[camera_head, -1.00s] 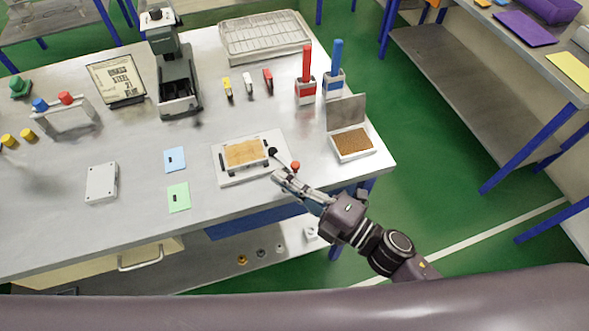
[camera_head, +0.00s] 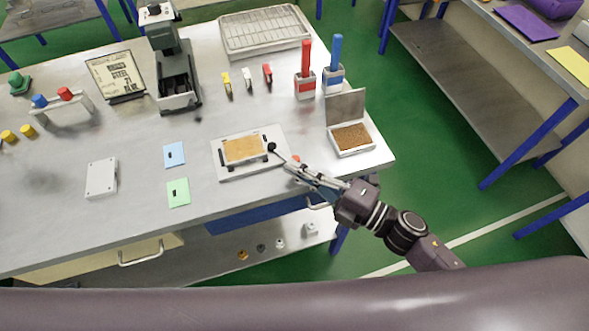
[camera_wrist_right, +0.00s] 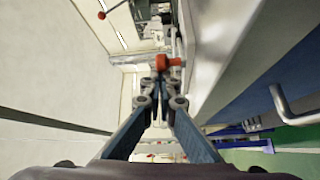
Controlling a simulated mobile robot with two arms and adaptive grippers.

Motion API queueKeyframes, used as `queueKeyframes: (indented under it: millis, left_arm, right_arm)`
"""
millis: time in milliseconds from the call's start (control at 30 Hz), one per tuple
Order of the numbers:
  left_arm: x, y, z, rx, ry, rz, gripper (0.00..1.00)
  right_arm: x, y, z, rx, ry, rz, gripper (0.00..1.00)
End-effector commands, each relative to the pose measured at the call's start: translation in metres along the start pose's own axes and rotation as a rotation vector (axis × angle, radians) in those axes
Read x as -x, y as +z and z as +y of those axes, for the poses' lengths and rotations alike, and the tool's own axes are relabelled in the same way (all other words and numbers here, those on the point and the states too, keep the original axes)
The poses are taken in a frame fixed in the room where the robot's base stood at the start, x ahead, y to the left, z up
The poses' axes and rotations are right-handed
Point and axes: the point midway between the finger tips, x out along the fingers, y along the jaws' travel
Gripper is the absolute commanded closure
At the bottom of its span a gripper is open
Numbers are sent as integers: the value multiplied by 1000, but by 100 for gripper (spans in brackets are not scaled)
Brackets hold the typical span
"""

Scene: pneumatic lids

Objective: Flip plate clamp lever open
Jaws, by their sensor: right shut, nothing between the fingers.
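The plate clamp is a white base (camera_head: 265,169) on the bench with a tan plate (camera_head: 244,149) on it. At its right side are a black knob (camera_head: 271,147) on a thin rod and a red knob (camera_head: 295,158). My right gripper (camera_head: 290,167) is at the base's right edge, beside the red knob. In the right wrist view the gripper (camera_wrist_right: 161,90) is shut and empty, with a red knob (camera_wrist_right: 165,62) just beyond its fingertips. I cannot tell whether they touch. My left gripper is not in view.
An open box with brown granules (camera_head: 352,138) stands right of the clamp. Red (camera_head: 305,85) and blue (camera_head: 334,78) handled tools stand behind it. Blue (camera_head: 174,155) and green (camera_head: 178,192) cards lie to the left. The bench's front edge is close to my right arm.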

Motion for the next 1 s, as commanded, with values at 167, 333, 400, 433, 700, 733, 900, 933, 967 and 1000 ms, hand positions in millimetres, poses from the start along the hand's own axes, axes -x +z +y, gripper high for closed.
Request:
queueKeyframes:
  millis: [167,333,400,433,700,733,900,933,967,1000]
  left_arm:
    - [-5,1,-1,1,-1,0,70]
    - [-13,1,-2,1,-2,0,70]
    - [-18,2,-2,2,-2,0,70]
    - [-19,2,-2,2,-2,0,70]
    - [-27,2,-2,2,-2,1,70]
    - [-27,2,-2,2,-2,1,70]
    - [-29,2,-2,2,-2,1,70]
    - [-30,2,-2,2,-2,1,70]
    - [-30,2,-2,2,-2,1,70]
    - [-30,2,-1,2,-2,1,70]
  right_arm:
    - [2,7,-1,1,-11,46,100]
    - [5,16,0,1,-25,132,100]
    - [6,22,1,-2,-32,176,100]
    - [6,24,1,-3,-36,198,100]
    - [8,37,5,-10,-33,195,100]
    - [8,38,5,-10,-33,195,100]
    - [7,44,7,-10,-33,195,100]
    - [7,44,7,-10,-33,195,100]
    - [7,45,7,-11,-33,195,100]
    - [7,45,7,-11,-33,195,100]
